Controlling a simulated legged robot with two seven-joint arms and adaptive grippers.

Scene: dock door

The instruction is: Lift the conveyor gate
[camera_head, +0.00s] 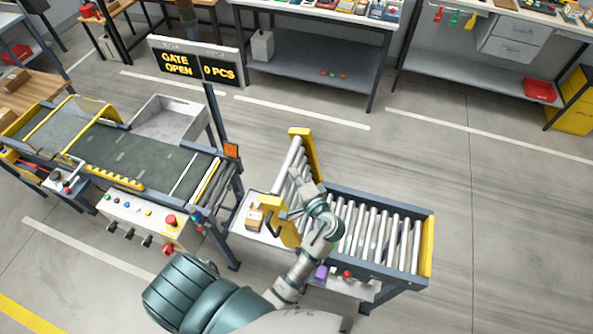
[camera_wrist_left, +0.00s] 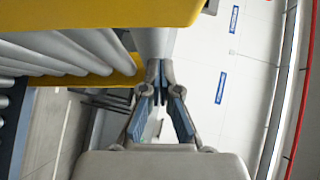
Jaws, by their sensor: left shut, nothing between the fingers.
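The conveyor gate (camera_head: 290,172) is a short roller section with yellow side plates, tilted up at the left end of the fixed roller conveyor (camera_head: 372,232). A black loop handle shows by its near yellow plate. My left gripper (camera_head: 290,212) is at the gate's near side, partly hidden by my wrist. In the left wrist view the gripper (camera_wrist_left: 160,68) is shut and empty, its tips close to a grey bar. Yellow plates and the gate's rollers (camera_wrist_left: 70,50) show beside it; contact is unclear. My right gripper is out of view.
A sign (camera_head: 197,64) reads "GATE OPEN" and "0 PCS". A belt conveyor (camera_head: 130,150) stands left, with a button panel (camera_head: 142,220) on its near side. A small box (camera_head: 254,218) sits on a low shelf below the gate. The floor at right is clear.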

